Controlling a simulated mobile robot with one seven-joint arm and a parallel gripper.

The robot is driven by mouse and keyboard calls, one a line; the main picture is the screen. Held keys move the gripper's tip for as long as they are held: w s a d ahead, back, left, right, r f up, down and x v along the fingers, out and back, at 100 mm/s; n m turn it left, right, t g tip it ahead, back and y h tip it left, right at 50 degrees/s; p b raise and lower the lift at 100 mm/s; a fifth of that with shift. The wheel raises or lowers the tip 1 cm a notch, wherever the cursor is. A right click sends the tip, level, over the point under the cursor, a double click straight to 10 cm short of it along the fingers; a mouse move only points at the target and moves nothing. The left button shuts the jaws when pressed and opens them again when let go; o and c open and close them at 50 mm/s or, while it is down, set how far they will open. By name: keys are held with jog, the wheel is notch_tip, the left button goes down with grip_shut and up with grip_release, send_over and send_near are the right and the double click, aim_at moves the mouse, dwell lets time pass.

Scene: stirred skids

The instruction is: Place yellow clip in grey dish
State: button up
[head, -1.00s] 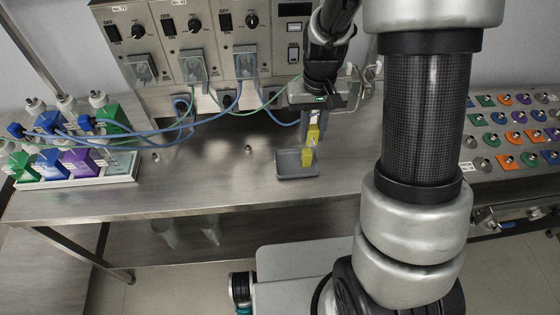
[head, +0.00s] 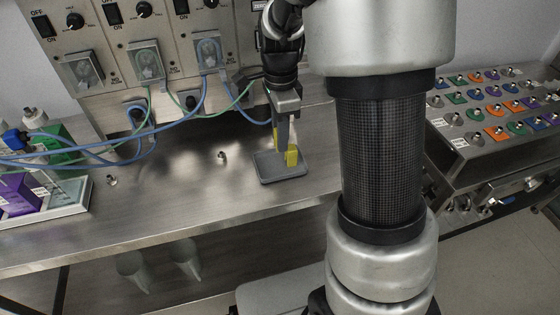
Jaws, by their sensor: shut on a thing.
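The yellow clip (head: 292,158) is in the head view, with a second yellow patch beside the finger, a little higher and to the left. My gripper (head: 284,146) points down over the grey dish and is shut on the yellow clip. The grey dish (head: 285,178) is a shallow rectangular tray with a raised rim, lying on the steel bench. The clip's lower end appears within the dish outline; whether it touches the dish floor I cannot tell. The finger hides part of the clip.
A steel panel with switches and pumps (head: 148,62) stands behind the dish, with blue and green tubes (head: 203,112) looping to the left. Bottles in a white tray (head: 70,208) stand at left. A rack of coloured knobs (head: 497,105) is at right. Bench left of the dish is mostly clear.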

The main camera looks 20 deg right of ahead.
jog(key=shift+f+b, duration=0.5)
jog(key=shift+f, duration=2.65)
jog(key=shift+f, duration=0.1)
jog(key=o, duration=1)
notch_tip(320, 180, up, 12)
jog(key=shift+r+p, duration=0.1)
jog(key=shift+p, duration=1)
jog(key=shift+s+a+r+n+t, duration=0.35)
jog(key=shift+s+r+n+t, duration=1)
jog(key=shift+s+n, duration=1.7)
jog(key=shift+s+a+r+n+t, duration=0.45)
jog(key=shift+s+r+n, duration=1.65)
jog(key=shift+s+n, duration=0.9)
jog(key=shift+s+a+r+n+t, duration=0.3)
jog(key=shift+s+r+n+t, duration=1.05)
jog(key=shift+s+n, duration=1.7)
